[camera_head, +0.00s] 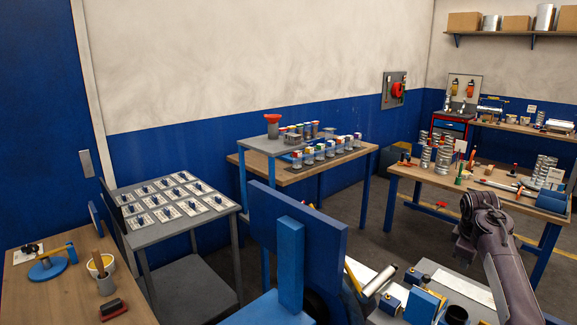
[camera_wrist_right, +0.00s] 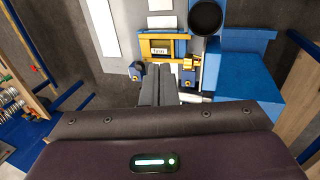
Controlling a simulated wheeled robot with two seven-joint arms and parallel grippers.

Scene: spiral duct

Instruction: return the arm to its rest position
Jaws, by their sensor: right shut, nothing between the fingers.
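My right arm (camera_head: 492,245) comes in from the lower right of the head view, dark purple-grey and bent at a joint near the top. Its fingers cannot be made out in that view. In the right wrist view my right gripper (camera_wrist_right: 158,72) is shut and empty, its dark fingers together. The fingers point toward a yellow fixture (camera_wrist_right: 158,37) with a small label on a grey bench; I cannot tell how far above it they are. My left arm and gripper are not in view.
A tall blue panel (camera_head: 297,226) stands near the middle front. A wooden table (camera_head: 405,178) with coiled ducts is behind my right arm. A grey table (camera_head: 165,239) with several cards stands left. Dark floor (camera_head: 350,210) shows between the tables.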

